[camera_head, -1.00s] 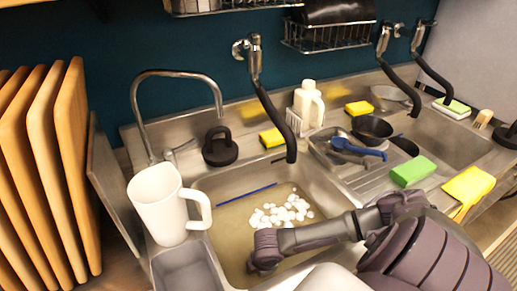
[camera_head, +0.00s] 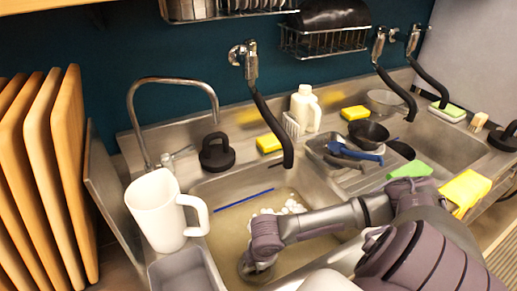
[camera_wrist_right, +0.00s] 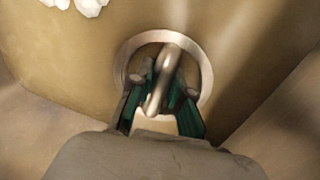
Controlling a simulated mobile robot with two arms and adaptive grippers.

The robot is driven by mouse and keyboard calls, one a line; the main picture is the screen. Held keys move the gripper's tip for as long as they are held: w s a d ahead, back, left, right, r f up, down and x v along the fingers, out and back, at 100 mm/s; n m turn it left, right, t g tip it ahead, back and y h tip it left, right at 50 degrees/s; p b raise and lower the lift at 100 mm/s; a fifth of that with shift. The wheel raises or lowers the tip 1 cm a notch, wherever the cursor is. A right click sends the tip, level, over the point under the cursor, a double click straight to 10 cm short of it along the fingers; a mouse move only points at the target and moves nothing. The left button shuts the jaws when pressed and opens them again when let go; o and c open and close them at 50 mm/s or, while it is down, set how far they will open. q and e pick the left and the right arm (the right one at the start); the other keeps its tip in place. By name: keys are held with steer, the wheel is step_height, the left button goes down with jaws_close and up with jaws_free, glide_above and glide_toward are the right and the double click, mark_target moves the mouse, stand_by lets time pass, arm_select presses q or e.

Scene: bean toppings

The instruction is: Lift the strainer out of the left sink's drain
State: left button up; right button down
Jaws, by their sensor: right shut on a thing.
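The left sink (camera_head: 224,222) has cloudy tan water or residue on its floor. My right arm reaches into it from the right, and my right gripper (camera_head: 258,268) is low at the sink's near end. In the right wrist view, my right gripper (camera_wrist_right: 162,92) has its green-padded fingers closed on either side of the strainer's metal loop handle (camera_wrist_right: 168,68). The pale round drain rim (camera_wrist_right: 205,75) surrounds the handle and fingertips. The strainer's basket is mostly hidden, so I cannot tell whether it is raised. My left gripper is not in view.
White pieces (camera_head: 290,207) and a blue stick (camera_head: 243,199) lie in the sink. A white pitcher (camera_head: 158,212) stands on its left edge. A black hose (camera_head: 270,125) hangs over the back. A green sponge (camera_head: 410,170) and yellow cloth (camera_head: 464,188) lie to the right.

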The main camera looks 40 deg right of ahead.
step_height(320, 180, up, 3)
steer(key=shift+r+p, duration=0.15)
steer(key=shift+p, duration=0.25)
steer(key=shift+r+p, duration=0.3)
step_height(320, 180, up, 9)
steer(key=p, duration=1)
steer(key=shift+p, duration=0.35)
steer(key=shift+f, duration=0.1)
step_height(320, 180, up, 16)
steer(key=p, duration=0.9)
